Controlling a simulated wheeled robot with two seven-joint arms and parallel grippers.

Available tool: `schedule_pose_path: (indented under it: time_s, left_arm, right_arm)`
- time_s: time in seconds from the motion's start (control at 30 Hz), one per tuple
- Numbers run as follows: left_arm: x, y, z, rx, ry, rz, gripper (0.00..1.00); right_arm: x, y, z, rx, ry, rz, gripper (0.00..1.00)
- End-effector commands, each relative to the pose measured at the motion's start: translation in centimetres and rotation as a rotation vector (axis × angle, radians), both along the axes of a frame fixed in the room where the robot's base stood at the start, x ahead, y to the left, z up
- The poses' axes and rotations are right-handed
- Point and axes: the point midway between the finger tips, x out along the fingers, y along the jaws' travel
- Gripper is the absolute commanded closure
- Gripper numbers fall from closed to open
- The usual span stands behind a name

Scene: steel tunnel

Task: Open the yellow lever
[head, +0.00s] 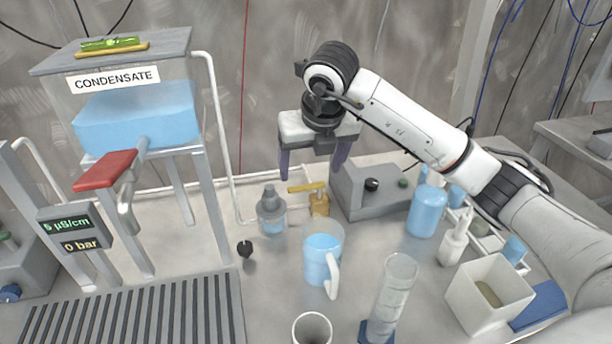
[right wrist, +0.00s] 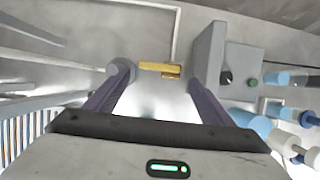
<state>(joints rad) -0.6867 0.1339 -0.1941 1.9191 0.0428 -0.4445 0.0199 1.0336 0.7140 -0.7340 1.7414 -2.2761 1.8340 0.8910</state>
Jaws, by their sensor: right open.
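The yellow lever (head: 306,187) is a short flat bar on top of a small brass-yellow valve body (head: 319,205) on the bench, just right of a grey-topped flask. In the right wrist view the yellow lever (right wrist: 158,68) lies beyond the fingertips, near the middle between them. My right gripper (head: 312,176) is open and empty, its two purple fingers pointing down above and behind the lever in the picture. The gap to the lever is hard to judge. The right gripper's fingers also show in the right wrist view (right wrist: 155,90). My left gripper is not in view.
A grey control box (head: 376,190) with black and green knobs stands close right of the valve. The flask (head: 271,211) is close on its left. A blue-filled jug (head: 322,258) stands in front. A tank with a red-handled lever (head: 105,170) is at left.

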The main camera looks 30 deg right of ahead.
Motion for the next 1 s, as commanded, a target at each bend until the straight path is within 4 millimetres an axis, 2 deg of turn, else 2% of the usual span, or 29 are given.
schedule_pose_path:
  time_s: [0.1,0.3,0.47,0.7,0.77,1.0]
  left_arm:
    - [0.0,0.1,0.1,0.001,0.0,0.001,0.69]
    - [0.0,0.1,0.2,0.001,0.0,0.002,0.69]
    - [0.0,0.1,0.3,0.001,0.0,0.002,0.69]
    - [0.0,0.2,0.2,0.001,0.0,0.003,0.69]
    - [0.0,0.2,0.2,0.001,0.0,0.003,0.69]
    - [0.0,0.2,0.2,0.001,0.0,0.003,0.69]
  right_arm:
    - [0.8,-0.2,-2.2,0.0,0.006,0.001,0.24]
    - [1.8,-0.5,-4.6,0.001,0.003,0.0,0.24]
    - [2.1,-0.6,-5.4,0.0,0.001,0.001,0.24]
    - [2.2,-0.6,-5.5,0.0,0.0,0.001,0.24]
    - [2.2,-0.6,-5.5,0.0,0.001,0.001,0.33]
    - [2.2,-0.6,-5.4,0.0,0.001,0.001,0.72]
